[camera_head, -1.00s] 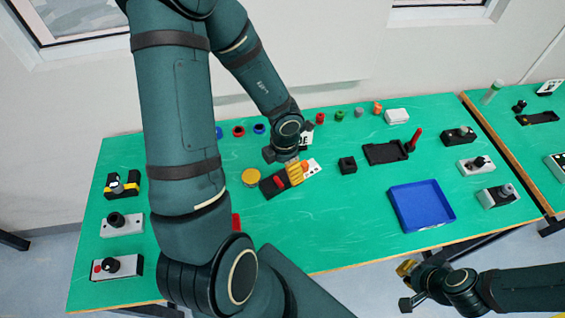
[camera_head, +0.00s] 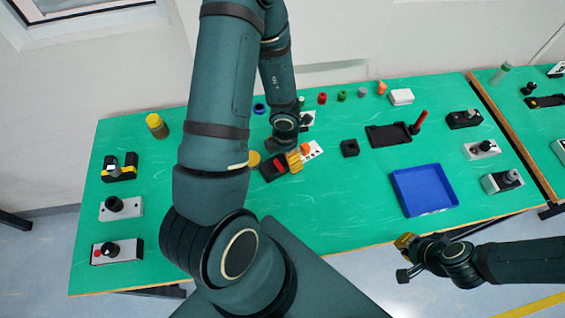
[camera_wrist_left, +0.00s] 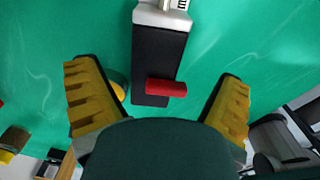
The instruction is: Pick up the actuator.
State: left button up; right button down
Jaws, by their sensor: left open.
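A black block (camera_head: 267,169) with a red cylinder lying across it is on the green table. I take it to be the actuator, though its identity is not certain. In the left wrist view the block (camera_wrist_left: 157,55) has a white end at the top, and the red cylinder (camera_wrist_left: 166,88) lies across its lower part. My left gripper (camera_head: 293,160) is open over it. Its yellow fingers (camera_wrist_left: 162,98) stand on either side of the block, apart from it. My right gripper (camera_head: 404,258) hangs off the table's front edge; its opening is unclear.
A yellow disc (camera_head: 253,159) lies just left of the block. Switch boxes (camera_head: 120,208) line the left edge. The front middle of the table is clear.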

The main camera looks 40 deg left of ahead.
aim_at(284, 159)
pick_arm(q)
jog(key=shift+a+f+b, duration=0.1)
jog(key=shift+f+b, duration=0.4)
jog(key=shift+f, duration=0.2)
notch_tip(284, 159, down, 4)
jog(key=b, duration=0.3)
jog(key=shift+w+f, duration=0.1)
jog(key=shift+a, duration=0.1)
jog(key=shift+c, duration=0.2)
jog(key=c, duration=1.4)
